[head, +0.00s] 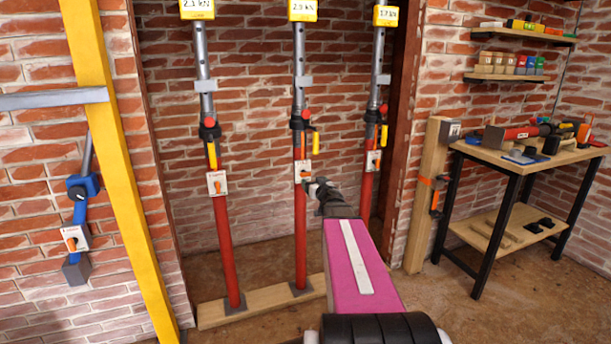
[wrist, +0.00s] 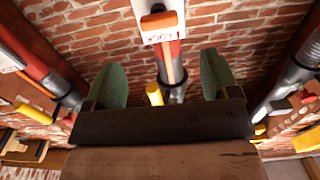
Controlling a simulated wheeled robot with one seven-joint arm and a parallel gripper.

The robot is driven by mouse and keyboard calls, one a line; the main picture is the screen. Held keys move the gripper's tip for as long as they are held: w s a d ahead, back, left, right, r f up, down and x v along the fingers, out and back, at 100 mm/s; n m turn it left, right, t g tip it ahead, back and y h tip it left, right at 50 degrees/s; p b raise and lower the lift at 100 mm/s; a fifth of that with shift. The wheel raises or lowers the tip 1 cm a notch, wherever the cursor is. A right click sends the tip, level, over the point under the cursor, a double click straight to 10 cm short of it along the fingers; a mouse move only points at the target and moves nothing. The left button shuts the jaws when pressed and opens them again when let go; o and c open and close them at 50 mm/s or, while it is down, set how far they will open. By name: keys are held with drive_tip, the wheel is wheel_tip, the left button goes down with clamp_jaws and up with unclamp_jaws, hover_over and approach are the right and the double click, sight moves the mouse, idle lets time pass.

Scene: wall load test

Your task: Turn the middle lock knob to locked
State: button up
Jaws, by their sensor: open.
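The middle red prop (head: 300,235) stands upright and carries a white lock plate (head: 301,170) with a small orange knob (head: 305,175). Part of the plate's lettering shows. My gripper (head: 314,187) is at the middle prop, close to the plate. I cannot tell any contact.
Similar red props stand left (head: 223,250) and right (head: 366,195), each with a lock plate. A yellow post (head: 115,150) and a blue device (head: 82,187) are at left. A yellow handle (wrist: 154,95) is near the fingers. A workbench (head: 540,150) stands at right.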

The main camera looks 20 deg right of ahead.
sight(306, 174)
drive_tip(key=w, duration=1)
drive_tip(key=shift+w+a, duration=0.1)
drive_tip(key=shift+w, duration=0.1)
drive_tip(key=c, duration=0.9)
